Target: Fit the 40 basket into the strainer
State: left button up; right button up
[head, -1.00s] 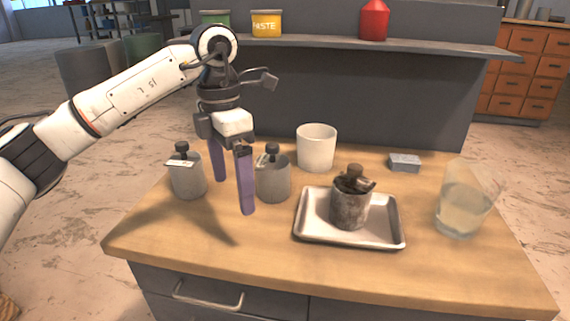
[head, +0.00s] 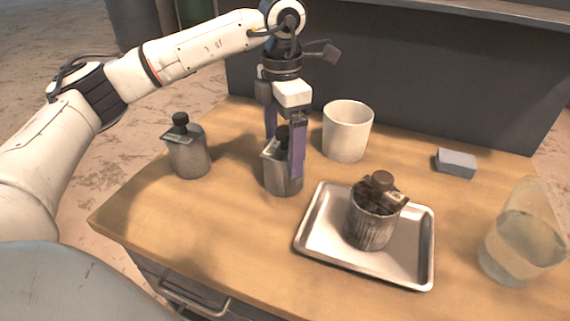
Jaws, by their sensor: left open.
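A grey metal canister (head: 283,181) with a black knob stands upright on the table; it may be a basket, but its tag is largely hidden by my gripper. A similar canister (head: 188,157) with a black knob and a pale tag (head: 178,135) stands to its left; the tag's number is unreadable. My left gripper (head: 286,158) points down, open, with its purple fingers around the knob and upper part of the middle canister. Contact cannot be told. A dark, dirty ribbed basket (head: 370,228) holding debris stands on a metal tray (head: 309,232). I cannot identify the strainer for certain.
A white cup-like vessel (head: 345,137) stands behind the middle canister. A grey block (head: 456,162) lies at the back right. A clear glass of liquid (head: 518,245) stands at the right. The wooden table (head: 225,222) is bare at the front left.

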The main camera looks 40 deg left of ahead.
aim_at(284, 129)
pick_arm(q)
jog(key=f, duration=0.4)
jog(key=shift+s+d+f, duration=0.1)
jog(key=shift+d+f, duration=0.1)
jog(key=shift+f, duration=0.2)
jog(key=shift+r, duration=0.1)
jog(key=c, duration=1.5)
notch_tip(284, 129, up, 10)
jog(key=shift+f, duration=0.1)
